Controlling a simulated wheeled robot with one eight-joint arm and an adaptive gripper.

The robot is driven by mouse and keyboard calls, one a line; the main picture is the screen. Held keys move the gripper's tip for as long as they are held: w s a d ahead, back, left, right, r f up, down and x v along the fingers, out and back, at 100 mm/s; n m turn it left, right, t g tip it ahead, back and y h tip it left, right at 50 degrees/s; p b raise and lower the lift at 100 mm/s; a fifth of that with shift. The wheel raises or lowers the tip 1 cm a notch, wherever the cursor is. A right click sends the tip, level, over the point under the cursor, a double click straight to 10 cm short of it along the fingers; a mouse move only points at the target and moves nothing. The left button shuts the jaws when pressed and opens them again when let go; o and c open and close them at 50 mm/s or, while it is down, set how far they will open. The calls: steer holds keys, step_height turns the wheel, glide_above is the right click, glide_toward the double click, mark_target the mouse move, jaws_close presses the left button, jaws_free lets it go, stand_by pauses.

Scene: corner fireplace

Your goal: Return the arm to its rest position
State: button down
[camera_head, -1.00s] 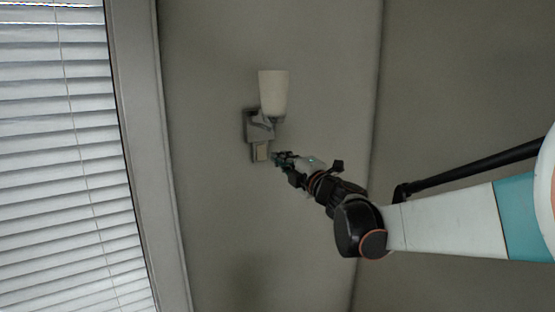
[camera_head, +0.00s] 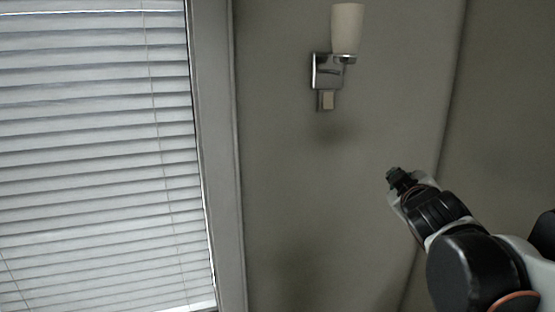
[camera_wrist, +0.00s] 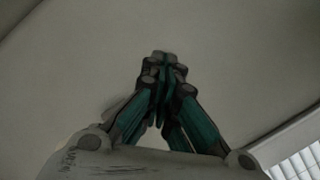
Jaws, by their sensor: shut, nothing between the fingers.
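My gripper (camera_head: 391,174) is at the right of the head view, below and to the right of the wall lamp, apart from it. In the wrist view my gripper (camera_wrist: 164,62) has its fingers together at the tips with nothing between them. My arm reaches in from the lower right of the head view.
A window with white blinds (camera_head: 95,160) fills the left. A wall corner runs down the right.

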steer(key=s+a+f+m+g+y+b, duration=0.1)
steer(key=s+a+f+m+g+b, duration=0.1)
steer(key=s+f, duration=0.5)
steer(key=s+a+f+m+g+y+b, duration=0.1)
steer(key=s+f+b, duration=0.4)
steer(key=f, duration=0.9)
steer(key=s+a+f+m+g+y+b, duration=0.1)
steer(key=s+a+f+m+g+b, duration=0.2)
steer(key=s+f, duration=0.7)
steer(key=s+a+g+b, duration=0.1)
steer(key=g, duration=0.1)
steer(key=shift+a+f+m+g, duration=0.15)
steer(key=shift+a+m+g, duration=0.15)
